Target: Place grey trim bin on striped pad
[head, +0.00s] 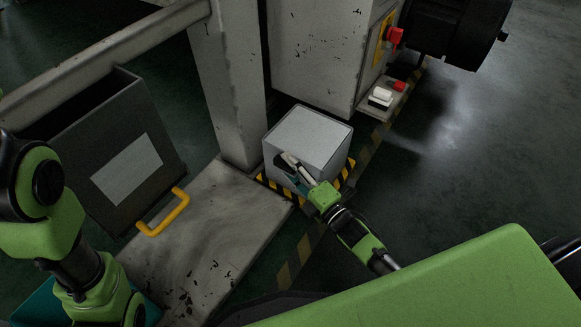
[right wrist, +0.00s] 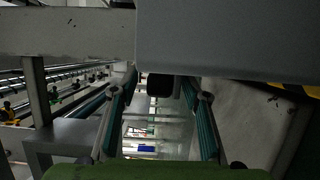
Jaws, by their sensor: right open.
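The grey trim bin (head: 312,132) is a light grey box standing upright on the striped pad (head: 349,170). The pad's yellow and black stripes show along the bin's front and right base. In the right wrist view, the bin's grey side (right wrist: 235,40) fills the upper right, just past the open fingers (right wrist: 160,88). I cannot tell whether the fingers touch it. My left arm is at the left of the head view, but its gripper is not visible.
A dark grey container (head: 105,160) with a pale label and yellow handle (head: 165,213) stands left. A worn metal plate (head: 205,245) lies in front of the machine post (head: 228,80). A cabinet (head: 320,50) rises behind the bin. The floor at right is clear.

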